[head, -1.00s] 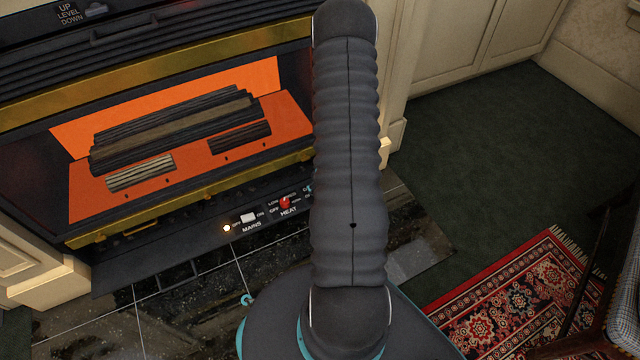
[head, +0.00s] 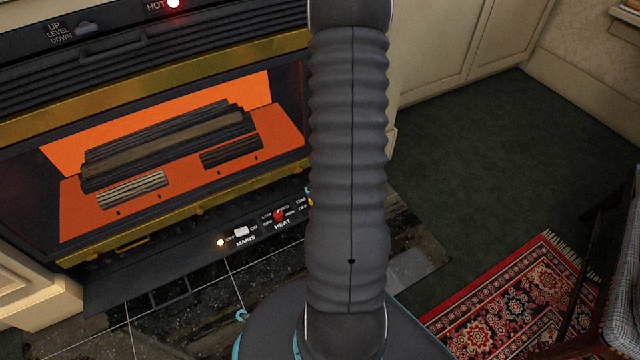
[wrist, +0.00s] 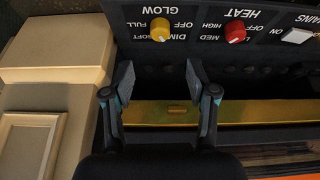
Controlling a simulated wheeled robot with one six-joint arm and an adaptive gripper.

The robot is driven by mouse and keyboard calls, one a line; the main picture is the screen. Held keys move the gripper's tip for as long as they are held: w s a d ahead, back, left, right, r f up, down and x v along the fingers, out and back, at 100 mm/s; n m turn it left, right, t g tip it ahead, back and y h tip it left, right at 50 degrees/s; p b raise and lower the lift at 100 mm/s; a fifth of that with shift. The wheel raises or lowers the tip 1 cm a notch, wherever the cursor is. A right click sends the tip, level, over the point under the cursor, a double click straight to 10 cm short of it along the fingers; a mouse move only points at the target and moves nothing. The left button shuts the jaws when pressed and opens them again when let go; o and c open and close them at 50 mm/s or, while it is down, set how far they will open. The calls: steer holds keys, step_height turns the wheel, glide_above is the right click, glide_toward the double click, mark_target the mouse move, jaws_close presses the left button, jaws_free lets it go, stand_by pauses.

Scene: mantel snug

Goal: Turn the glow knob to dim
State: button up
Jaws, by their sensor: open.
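The glow knob (wrist: 160,29) is a round yellow knob on the dark control panel (wrist: 200,48), seen upside down in the wrist view. Labels OFF, FULL, DIM and SOFT are around it; its exact pointer setting is too small to tell. My gripper (wrist: 160,78) is open and empty, its two fingers spread apart below the knob in that picture. The knob lies roughly in line with the gap between them, and no finger touches it. In the head view my arm hides the gripper and most of the knob.
The red heat knob (wrist: 235,32) and white mains switch (wrist: 297,36) sit beside the glow knob. A brass rail (wrist: 175,112) runs below the fireplace opening with its logs (head: 170,145). A cream surround (wrist: 55,55) stands close by.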

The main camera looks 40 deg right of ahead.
steer(key=shift+v, duration=0.9)
steer(key=s+r+m+g+h, duration=0.1)
steer(key=s+r+g, duration=0.35)
steer(key=s, duration=0.45)
steer(key=a+r+n+t+p, duration=0.1)
steer(key=a+r+t+p, duration=0.1)
steer(key=a+r, duration=0.7)
steer(key=s+a+r+n+t+y+p, duration=0.1)
steer(key=a+r+p, duration=0.4)
steer(key=r, duration=1.3)
steer(key=s+a+r+n+t+y+p, duration=0.1)
steer(key=a+r+t+p, duration=0.2)
steer(key=a+r, duration=0.9)
steer(key=shift+a+r+p, duration=0.3)
steer(key=shift+r+p, duration=0.05)
steer(key=shift+r, duration=0.55)
